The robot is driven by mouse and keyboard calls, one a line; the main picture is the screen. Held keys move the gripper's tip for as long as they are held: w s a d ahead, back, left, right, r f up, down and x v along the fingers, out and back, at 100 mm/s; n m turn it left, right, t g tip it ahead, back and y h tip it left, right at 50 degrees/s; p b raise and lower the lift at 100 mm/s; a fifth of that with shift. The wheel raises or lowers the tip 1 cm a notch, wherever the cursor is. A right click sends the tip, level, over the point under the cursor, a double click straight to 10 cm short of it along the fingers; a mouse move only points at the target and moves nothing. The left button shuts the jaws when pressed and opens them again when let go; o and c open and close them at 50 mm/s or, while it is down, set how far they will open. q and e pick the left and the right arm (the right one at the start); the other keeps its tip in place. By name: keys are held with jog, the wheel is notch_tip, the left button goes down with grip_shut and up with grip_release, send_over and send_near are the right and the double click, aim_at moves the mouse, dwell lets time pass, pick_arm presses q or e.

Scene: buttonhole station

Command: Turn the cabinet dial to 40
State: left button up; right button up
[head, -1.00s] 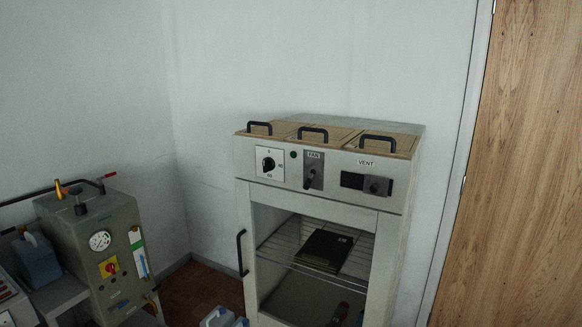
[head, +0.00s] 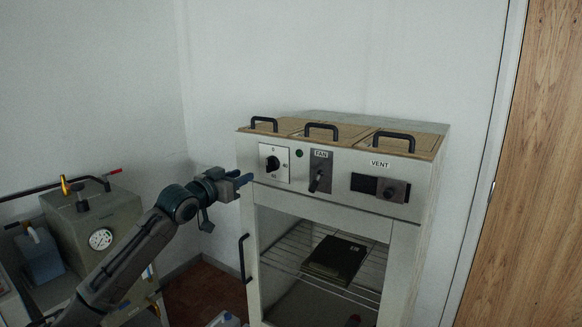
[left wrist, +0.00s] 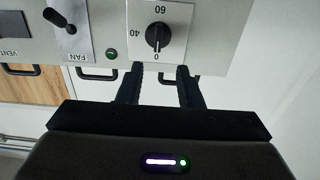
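The cabinet dial (head: 272,163) is a black round knob on a white plate at the upper left of the cabinet front (head: 335,212). In the left wrist view, which is upside down, the dial (left wrist: 157,36) shows the marks 0, 40 and 60. Its pale pointer line appears to face the 0. My left gripper (head: 243,180) is just left of and below the dial in the head view. In the left wrist view the left gripper (left wrist: 159,76) has its two fingers apart and empty, in front of the dial plate, not around the knob. My right gripper is not shown.
Black handles (head: 322,131) stand on the cabinet top. A dark door handle (head: 244,258) juts out below. A grey machine with a gauge (head: 100,239) stands at the left.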

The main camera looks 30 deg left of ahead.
aim_at(267, 163)
pick_arm(q)
jog(key=w+p, duration=0.1)
jog(key=w, duration=0.2)
jog(key=w+p, duration=0.1)
jog(key=w, duration=0.2)
jog(key=w+d+r+p, duration=0.1)
jog(key=w+p, duration=0.1)
jog(key=w, duration=0.1)
jog(key=shift+w+f, duration=0.2)
jog(key=shift+w, duration=0.55)
jog(key=shift+c, duration=0.4)
grip_shut()
